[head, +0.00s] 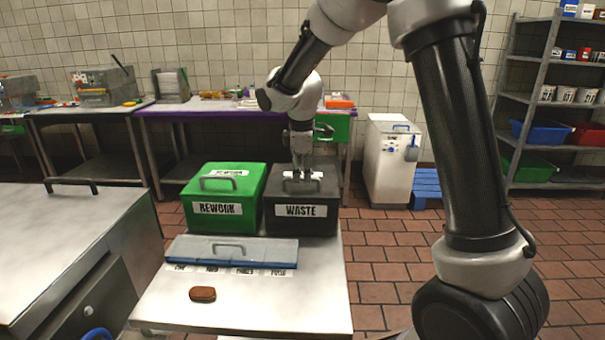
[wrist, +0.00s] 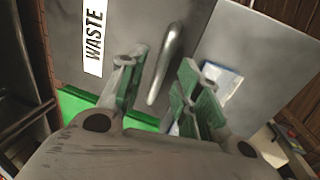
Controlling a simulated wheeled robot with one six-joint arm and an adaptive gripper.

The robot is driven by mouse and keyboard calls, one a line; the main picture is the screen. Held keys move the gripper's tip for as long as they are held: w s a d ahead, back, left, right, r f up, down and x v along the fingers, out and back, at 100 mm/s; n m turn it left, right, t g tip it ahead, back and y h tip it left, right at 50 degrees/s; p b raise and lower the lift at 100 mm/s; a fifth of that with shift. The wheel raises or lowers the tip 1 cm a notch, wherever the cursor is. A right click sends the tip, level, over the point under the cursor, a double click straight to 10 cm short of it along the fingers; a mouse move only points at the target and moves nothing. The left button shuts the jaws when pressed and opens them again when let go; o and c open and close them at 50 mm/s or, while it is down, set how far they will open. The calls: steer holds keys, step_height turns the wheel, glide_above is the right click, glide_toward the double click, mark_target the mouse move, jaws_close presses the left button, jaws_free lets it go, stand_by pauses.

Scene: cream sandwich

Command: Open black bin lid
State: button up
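The black bin (head: 300,215) has a white WASTE label and stands at the back of the steel table, right of the green bin. Its lid (head: 322,187) looks closed and carries a handle. My gripper (head: 301,174) is above the lid, pointing down at the handle. In the wrist view, the handle (wrist: 165,65) runs between the two fingers of my gripper (wrist: 160,80), with gaps on both sides. The fingers are apart and hold nothing. Whether the fingertips touch the lid is hard to tell.
The green REWORK bin (head: 223,198) stands close on the left, its lid shut. A blue-grey lidded tray (head: 230,252) and a brown sandwich-like item (head: 202,294) lie in front on the steel table (head: 270,310). A white bin (head: 390,165) stands behind right.

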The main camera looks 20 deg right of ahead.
steer(key=shift+w+f, duration=0.1)
steer(key=shift+f, duration=0.3)
jaws_close()
steer(key=w+d, duration=0.1)
steer(key=w, duration=0.4)
steer(key=w+d, duration=0.2)
steer(key=w, duration=0.3)
steer(key=w+d, duration=0.2)
steer(key=w, duration=0.3)
steer(key=shift+w+d, duration=0.15)
steer(key=shift+w, duration=0.2)
jaws_free()
